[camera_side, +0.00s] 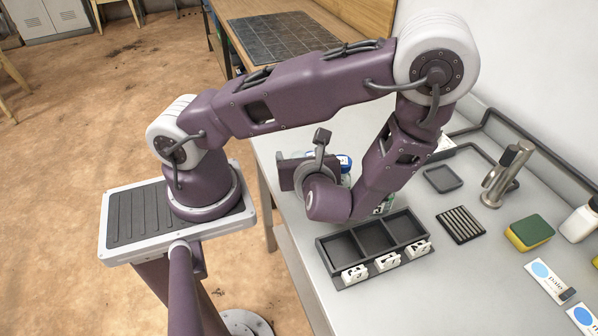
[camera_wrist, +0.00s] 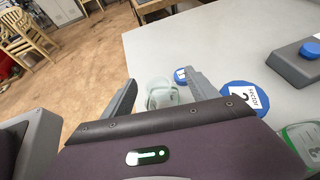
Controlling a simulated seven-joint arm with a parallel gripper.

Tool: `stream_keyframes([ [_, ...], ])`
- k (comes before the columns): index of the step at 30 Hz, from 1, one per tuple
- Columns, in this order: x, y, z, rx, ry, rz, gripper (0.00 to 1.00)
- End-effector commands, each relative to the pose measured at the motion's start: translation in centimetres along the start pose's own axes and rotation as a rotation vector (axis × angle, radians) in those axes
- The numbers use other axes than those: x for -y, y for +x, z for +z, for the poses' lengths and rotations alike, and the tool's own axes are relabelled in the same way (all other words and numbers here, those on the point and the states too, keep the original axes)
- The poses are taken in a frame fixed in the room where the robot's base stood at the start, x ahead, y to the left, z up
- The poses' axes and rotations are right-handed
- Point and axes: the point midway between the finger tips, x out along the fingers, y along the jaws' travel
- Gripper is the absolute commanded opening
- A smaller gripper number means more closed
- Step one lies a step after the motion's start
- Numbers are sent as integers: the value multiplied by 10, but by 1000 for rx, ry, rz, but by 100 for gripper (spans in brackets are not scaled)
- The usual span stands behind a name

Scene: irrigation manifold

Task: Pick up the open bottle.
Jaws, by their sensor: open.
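In the wrist view, a pale, translucent bottle (camera_wrist: 162,94) with no cap visible stands between and beyond the fingers of my gripper (camera_wrist: 163,78). The fingers are apart with nothing clamped between them. The bottle's lower part is hidden by the gripper body. A blue round cap with a white label (camera_wrist: 181,74) shows just beyond it, near the right finger. In the side view, my gripper (camera_side: 298,172) is low over the bench's left part, and the arm hides most of the bottle.
A green-labelled container (camera_wrist: 303,142) is at lower right in the wrist view, and a grey block with a blue knob (camera_wrist: 297,66) is beyond it. In the side view, a three-compartment tray (camera_side: 374,248), a ribbed mat (camera_side: 461,225) and a sponge (camera_side: 530,232) lie on the bench.

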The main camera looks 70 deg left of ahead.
Motion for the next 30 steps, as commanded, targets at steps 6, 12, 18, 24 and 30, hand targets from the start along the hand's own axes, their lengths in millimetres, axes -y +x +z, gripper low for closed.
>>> stream_keyframes([
  [6,0,0,0,0,-1,0,46],
  [12,0,-1,0,0,-1,0,7],
  [18,0,-1,0,0,-1,0,0],
  [24,1,-3,4,-1,-3,-1,0],
  [30,1,-20,38,-3,-11,-3,0],
])
